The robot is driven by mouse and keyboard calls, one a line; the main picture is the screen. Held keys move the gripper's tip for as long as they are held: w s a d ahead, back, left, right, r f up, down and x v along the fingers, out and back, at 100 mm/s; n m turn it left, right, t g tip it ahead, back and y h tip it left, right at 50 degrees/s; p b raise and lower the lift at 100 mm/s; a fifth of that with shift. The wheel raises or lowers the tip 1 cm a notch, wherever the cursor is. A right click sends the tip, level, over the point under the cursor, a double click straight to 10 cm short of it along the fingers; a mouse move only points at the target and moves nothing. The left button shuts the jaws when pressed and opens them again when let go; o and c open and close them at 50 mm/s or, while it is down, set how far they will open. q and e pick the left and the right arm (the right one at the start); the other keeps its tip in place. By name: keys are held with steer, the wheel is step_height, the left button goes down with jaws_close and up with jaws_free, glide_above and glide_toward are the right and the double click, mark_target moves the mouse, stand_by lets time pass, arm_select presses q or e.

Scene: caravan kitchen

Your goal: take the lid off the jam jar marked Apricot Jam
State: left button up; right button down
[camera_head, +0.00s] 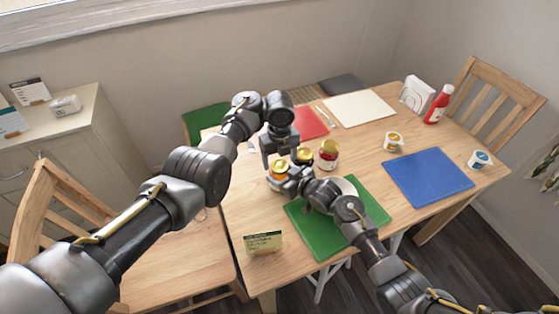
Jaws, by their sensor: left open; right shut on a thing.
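A small jar with orange contents and a gold lid (279,165) stands at the near left of the table; its label is too small to read. My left gripper (279,159) is open and points down just above this lid; whether its fingers touch it I cannot tell. My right gripper (280,185) is low at the jar's near side, shut on what looks like the orange jar (279,176), and partly hides it. A red jar with a gold lid (328,154) stands to the right. Another gold-lidded jar (304,155) is between them, partly hidden.
A green mat (300,222) lies under my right arm, with a small card sign (263,243) beside it. A blue mat (428,176), two small tubs (393,141) (480,159), a red bottle (438,104) and a napkin holder (416,95) are to the right.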

arm_select(q)
steer(key=shift+f, duration=0.8)
steer(key=shift+c, duration=0.4)
steer(key=c, duration=0.9)
steer(key=n, duration=1.3)
steer(key=shift+r, duration=0.2)
steer(key=shift+r, duration=1)
